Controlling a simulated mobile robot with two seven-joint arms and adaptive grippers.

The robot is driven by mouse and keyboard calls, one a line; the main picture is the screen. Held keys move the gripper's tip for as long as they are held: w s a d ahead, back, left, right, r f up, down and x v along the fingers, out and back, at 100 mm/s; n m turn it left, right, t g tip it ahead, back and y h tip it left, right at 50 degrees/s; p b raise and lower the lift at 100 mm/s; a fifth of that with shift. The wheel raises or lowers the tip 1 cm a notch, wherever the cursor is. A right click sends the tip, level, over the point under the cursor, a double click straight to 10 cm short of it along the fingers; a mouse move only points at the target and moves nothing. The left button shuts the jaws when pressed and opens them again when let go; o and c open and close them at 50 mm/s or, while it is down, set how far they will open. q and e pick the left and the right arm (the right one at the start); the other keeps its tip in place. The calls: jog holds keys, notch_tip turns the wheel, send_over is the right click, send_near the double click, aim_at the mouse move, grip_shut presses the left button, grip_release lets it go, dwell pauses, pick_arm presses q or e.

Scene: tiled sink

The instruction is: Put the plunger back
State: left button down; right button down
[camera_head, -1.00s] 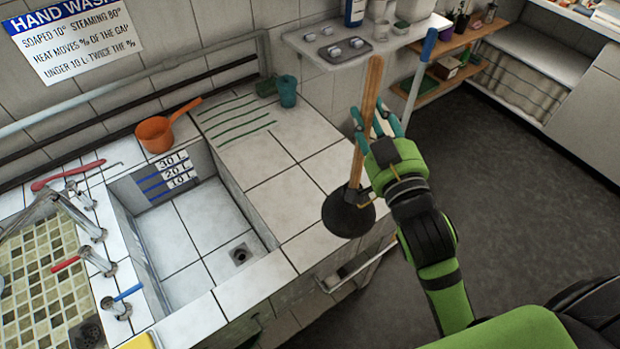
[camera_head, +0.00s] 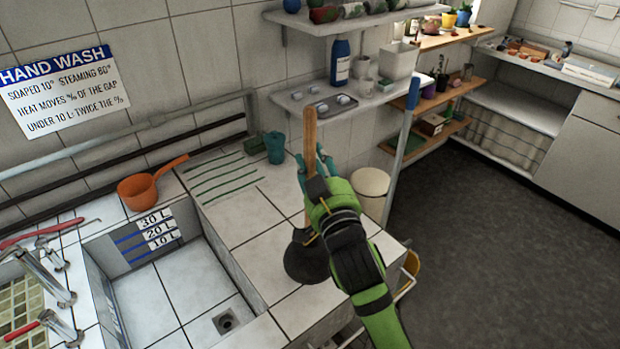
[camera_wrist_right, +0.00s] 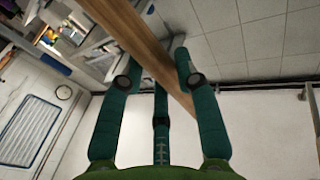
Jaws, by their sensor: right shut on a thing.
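The plunger has a wooden handle (camera_head: 309,130) and a dark rubber cup (camera_head: 305,262). It stands nearly upright in the head view, with the cup over the tiled counter (camera_head: 262,235) right of the sink. I cannot tell whether the cup touches the tiles. My right gripper (camera_head: 312,170) is shut around the handle, above the cup. In the right wrist view the handle (camera_wrist_right: 130,38) runs diagonally past the teal fingers (camera_wrist_right: 155,76); the cup is out of that view. My left gripper is not in view.
The sink basin (camera_head: 185,290) lies left, with an orange scoop (camera_head: 152,183) on its rim. A teal cup (camera_head: 274,147) stands at the counter's back. A pale bucket (camera_head: 371,190) and a blue-tipped pole (camera_head: 402,140) are right of the counter. Open dark floor (camera_head: 470,250) lies further right.

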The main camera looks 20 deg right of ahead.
jog(key=shift+w+a+f, duration=0.3)
jog(key=shift+w+f, duration=0.1)
jog(key=shift+w, duration=0.05)
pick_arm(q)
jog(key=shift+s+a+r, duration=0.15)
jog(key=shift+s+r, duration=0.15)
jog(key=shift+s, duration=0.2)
pick_arm(e)
notch_tip(320, 180, down, 4)
jog(key=shift+r, duration=0.15)
jog(key=shift+f, duration=0.2)
jog(key=c, duration=0.9)
grip_release()
jog(key=shift+s, duration=0.1)
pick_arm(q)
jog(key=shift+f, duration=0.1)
pick_arm(e)
jog(key=shift+r, duration=0.1)
